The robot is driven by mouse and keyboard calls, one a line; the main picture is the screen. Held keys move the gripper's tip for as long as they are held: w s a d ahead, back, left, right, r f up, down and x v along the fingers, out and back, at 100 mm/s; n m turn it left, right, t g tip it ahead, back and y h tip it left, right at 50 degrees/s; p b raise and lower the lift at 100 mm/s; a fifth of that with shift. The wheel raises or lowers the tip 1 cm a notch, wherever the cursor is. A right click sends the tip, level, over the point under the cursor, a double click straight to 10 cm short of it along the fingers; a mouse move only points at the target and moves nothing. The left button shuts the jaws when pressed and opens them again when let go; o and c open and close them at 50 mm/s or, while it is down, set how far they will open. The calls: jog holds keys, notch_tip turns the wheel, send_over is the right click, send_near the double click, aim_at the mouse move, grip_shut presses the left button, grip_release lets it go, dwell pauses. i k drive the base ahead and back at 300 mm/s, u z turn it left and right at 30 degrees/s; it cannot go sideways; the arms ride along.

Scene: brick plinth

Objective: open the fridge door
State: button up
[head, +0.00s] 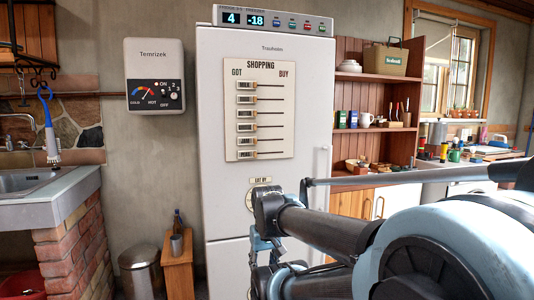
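The fridge (215,140) is a tall white unit in the middle of the head view. Its upper door (305,110) looks shut, flush with the body. A slim, light vertical handle (326,165) runs near the door's right edge; its lower part is hidden behind my arm. A seam separates the upper door from a lower door (227,270). My arm reaches in from the lower right and covers the lower right of the fridge. I cannot make out my gripper or its fingers.
A shopping board (287,110) is on the door. A wooden shelf unit (350,100) and a cluttered counter stand on the right. A small wooden stand (180,272) and a metal bin (137,268) are left of the fridge. A sink (30,180) on brick is far left.

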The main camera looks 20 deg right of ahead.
aim_at(295, 75)
jog(key=z, duration=0.8)
jog(key=k, duration=1)
jog(key=u, duration=0.7)
jog(key=i, duration=1)
